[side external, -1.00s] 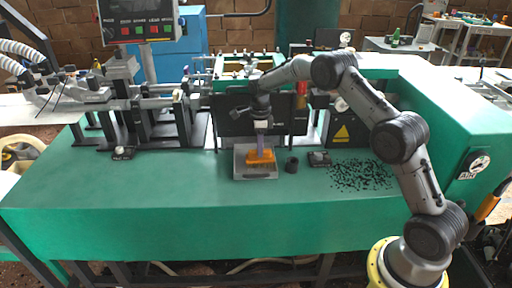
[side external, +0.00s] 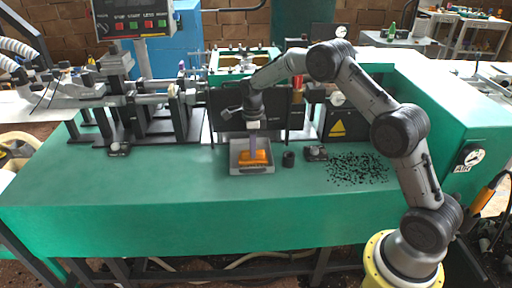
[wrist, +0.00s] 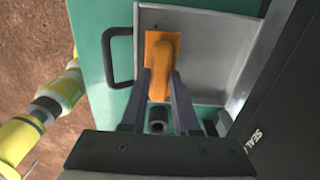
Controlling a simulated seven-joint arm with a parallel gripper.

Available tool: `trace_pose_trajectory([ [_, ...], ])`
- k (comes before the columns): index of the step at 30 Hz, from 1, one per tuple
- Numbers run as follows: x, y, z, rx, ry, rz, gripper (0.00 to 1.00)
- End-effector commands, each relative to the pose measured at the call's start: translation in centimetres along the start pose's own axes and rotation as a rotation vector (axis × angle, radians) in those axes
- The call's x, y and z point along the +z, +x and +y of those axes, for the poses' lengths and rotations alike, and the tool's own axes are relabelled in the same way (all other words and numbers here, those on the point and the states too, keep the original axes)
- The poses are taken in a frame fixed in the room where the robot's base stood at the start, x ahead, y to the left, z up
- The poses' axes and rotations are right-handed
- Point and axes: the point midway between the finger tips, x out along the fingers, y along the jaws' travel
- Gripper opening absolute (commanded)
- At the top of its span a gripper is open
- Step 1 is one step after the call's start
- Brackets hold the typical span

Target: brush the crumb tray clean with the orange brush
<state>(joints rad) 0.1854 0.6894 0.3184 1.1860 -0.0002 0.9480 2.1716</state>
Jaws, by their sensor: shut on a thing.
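My gripper (side external: 254,146) is above the tray and shut on the brush. In the wrist view, the fingers of my gripper (wrist: 161,82) are on either side of the orange brush (wrist: 158,58). There the brush is over the left part of the crumb tray (wrist: 215,50), by the wall near the dark handle. I cannot make out crumbs in the tray, and the brush hides part of its floor.
Dark specks (side external: 357,169) are scattered further right. A dark panel (side external: 278,120) rises behind the tray. The green bench front (side external: 150,190) is clear.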

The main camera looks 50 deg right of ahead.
Motion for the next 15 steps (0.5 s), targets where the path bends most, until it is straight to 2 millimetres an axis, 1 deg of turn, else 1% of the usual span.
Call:
trace_pose_trajectory([
  [3,0.9,0.1,0.0,-0.001,-0.002,0.0,0.0],
  [9,2.0,0.2,0.0,0.0,-0.001,0.0,0.0],
  [15,1.9,0.2,0.0,0.001,0.0,0.0,0.0],
])
